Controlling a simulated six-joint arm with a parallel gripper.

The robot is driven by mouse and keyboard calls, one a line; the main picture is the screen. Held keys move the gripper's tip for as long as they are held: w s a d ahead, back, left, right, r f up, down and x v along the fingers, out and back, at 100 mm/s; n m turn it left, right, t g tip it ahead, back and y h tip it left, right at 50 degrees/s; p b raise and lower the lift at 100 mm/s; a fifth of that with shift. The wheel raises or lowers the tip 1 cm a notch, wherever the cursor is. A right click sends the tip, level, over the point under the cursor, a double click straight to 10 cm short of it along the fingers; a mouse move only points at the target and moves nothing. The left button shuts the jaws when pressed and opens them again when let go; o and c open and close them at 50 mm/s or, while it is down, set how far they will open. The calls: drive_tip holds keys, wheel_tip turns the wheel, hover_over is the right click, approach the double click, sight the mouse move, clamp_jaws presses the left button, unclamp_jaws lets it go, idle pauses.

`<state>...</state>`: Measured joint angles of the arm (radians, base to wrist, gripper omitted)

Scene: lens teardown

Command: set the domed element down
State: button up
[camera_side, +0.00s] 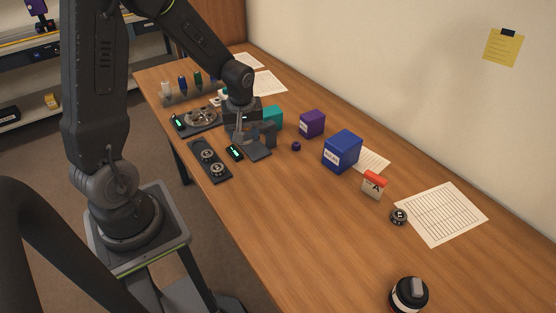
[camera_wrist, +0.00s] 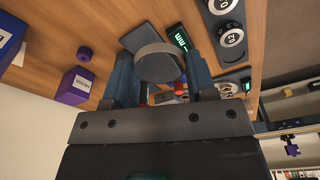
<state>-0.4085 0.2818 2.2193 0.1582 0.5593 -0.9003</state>
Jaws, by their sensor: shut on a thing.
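The domed element (camera_wrist: 158,66), a grey round piece with a paler rim, sits between the two jaws of my gripper (camera_wrist: 165,82) in the wrist view. My gripper is shut on it. In the side view my gripper (camera_side: 248,136) hangs low over the far half of the table, and I cannot make the element out clearly there. A dark flat plate (camera_side: 258,154) lies just below and to the right of the gripper; it also shows in the wrist view (camera_wrist: 138,34), beyond the element. I cannot tell whether the element touches anything below.
A small green-display device (camera_side: 235,152) and a dark tray (camera_side: 222,173) with two round numbered pieces lie close by. A teal box (camera_side: 273,117), purple box (camera_side: 312,123), small purple knob (camera_side: 296,146) and blue box (camera_side: 343,151) stand right. The table's near middle is clear.

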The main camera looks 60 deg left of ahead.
drive_tip(key=shift+s+a+r, duration=0.1)
drive_tip(key=shift+r, duration=0.05)
drive_tip(key=w+d+m, duration=0.5)
drive_tip(key=d, duration=0.6)
drive_tip(key=m, duration=0.3)
hover_over(336, 235)
drive_tip(key=shift+t+h, duration=0.3)
wheel_tip(336, 235, down, 6)
drive_tip(key=shift+s+a+f, duration=0.15)
drive_tip(key=shift+f, duration=0.05)
drive_tip(key=shift+d+f, duration=0.25)
drive_tip(key=shift+f, duration=1.9)
drive_tip(key=shift+f, duration=0.2)
drive_tip(key=o, duration=0.9)
